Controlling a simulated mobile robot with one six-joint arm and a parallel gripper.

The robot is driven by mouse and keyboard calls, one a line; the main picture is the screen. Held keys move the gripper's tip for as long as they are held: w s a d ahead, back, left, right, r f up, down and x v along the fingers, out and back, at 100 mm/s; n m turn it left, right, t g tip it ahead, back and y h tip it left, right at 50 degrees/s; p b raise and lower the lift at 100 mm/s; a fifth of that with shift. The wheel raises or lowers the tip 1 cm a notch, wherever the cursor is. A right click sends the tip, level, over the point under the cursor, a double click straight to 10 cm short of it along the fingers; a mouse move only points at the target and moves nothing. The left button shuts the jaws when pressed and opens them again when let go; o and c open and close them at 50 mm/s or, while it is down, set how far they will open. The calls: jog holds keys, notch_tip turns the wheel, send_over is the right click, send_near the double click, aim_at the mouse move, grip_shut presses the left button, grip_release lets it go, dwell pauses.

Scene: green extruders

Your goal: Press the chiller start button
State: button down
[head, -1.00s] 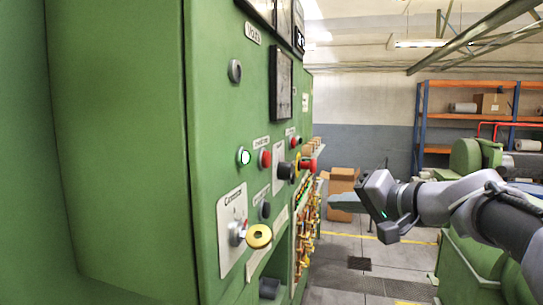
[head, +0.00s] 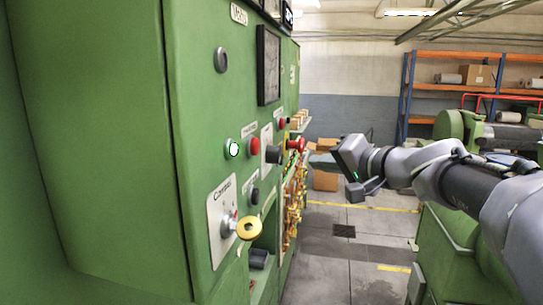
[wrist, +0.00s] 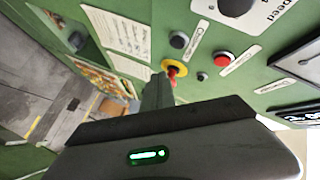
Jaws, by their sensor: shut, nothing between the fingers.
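The green control panel (head: 205,110) stands at the left with several buttons. A lit green-white button (head: 232,149) sits left of a red button (head: 254,146); the small labels above them are too blurred to read, so I cannot tell which is the chiller start. A red emergency stop (head: 297,145) juts out farther along; in the wrist view it shows on a yellow ring (wrist: 174,70). The wrist view also shows a red button (wrist: 222,58) and a small dark button (wrist: 202,76). My gripper (head: 318,160) is shut and empty, right of the panel; its tips (wrist: 158,92) appear apart from the buttons.
Green machinery (head: 455,260) stands at the right beneath my arm. Orange shelving (head: 407,100) is at the back. Grey floor (head: 335,270) is clear between.

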jog(key=a, duration=0.2)
jog(key=w+a, duration=0.1)
jog(key=a, duration=0.1)
jog(key=shift+w+b, duration=0.15)
jog(key=shift+b, duration=0.15)
dwell(1.7)
jog(key=shift+w+a+b, duration=0.1)
jog(key=shift+a+b, duration=0.2)
jog(key=shift+a, duration=0.05)
jog(key=shift+w+a, duration=0.15)
jog(key=shift+a, duration=0.2)
dwell(0.6)
jog(key=shift+d, duration=0.1)
jog(key=shift+s+d+b, duration=0.25)
jog(key=shift+d+b, duration=0.4)
